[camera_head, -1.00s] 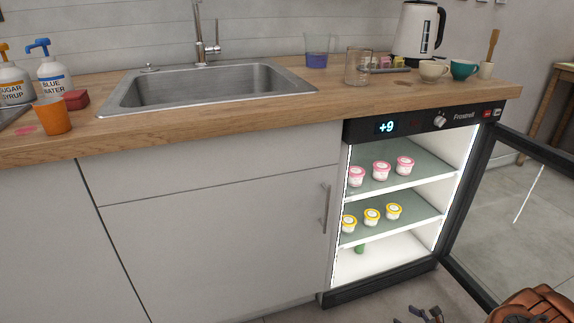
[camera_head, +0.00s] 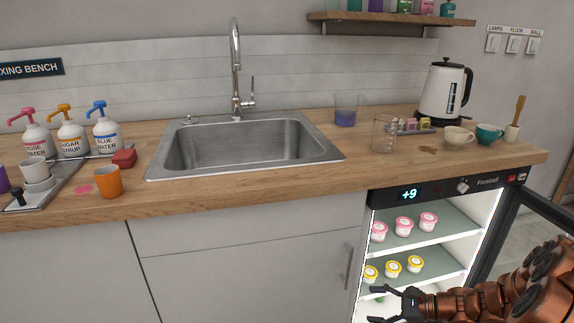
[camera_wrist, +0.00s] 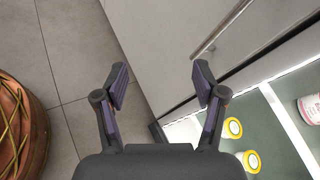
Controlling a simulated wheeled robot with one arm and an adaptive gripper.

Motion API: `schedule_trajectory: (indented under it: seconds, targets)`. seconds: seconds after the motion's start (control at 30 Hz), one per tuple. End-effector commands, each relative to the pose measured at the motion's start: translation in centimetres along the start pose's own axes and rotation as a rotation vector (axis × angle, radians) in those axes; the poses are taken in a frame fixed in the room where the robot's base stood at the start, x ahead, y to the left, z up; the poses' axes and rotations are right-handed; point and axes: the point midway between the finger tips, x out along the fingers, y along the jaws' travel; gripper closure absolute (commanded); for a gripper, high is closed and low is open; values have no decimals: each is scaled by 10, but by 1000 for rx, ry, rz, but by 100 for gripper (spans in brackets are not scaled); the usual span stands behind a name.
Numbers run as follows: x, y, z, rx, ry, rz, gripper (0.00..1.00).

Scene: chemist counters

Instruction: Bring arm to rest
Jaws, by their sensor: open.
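My gripper (camera_head: 392,303) is at the lower right of the head view, in front of the open fridge, at about the height of its lower shelves. Its jaws are open and empty, pointing left. My copper-coloured arm (camera_head: 500,290) reaches in from the lower right corner. In the wrist view the two dark fingers (camera_wrist: 160,85) are spread apart over the floor and cabinet front, with nothing between them.
The lit fridge (camera_head: 440,245) holds pink-lidded tubs (camera_head: 404,224) above yellow-lidded tubs (camera_head: 393,269). Its dark door (camera_head: 535,235) stands open at right, close to my arm. A cabinet handle (camera_wrist: 222,28) is near the gripper. A sink (camera_head: 245,150) is in the counter.

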Motion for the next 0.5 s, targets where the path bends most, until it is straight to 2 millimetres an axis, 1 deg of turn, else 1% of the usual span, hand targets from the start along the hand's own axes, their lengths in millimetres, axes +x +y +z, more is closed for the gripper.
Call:
schedule_trajectory:
  seconds: [0.03,0.07,0.1,0.3,0.37,0.4,0.47,0.5]
  targets:
    - [-1,-4,31,-44,-3,41,30]
    - [0,-2,44,-65,-6,65,30]
    - [1,-1,61,-97,-9,98,30]
    - [2,15,143,-245,-18,261,30]
    - [-1,20,165,-291,-16,309,30]
    - [-2,24,180,-321,-16,341,30]
    - [-5,30,201,-364,-14,388,30]
    - [-7,35,215,-395,-12,420,30]
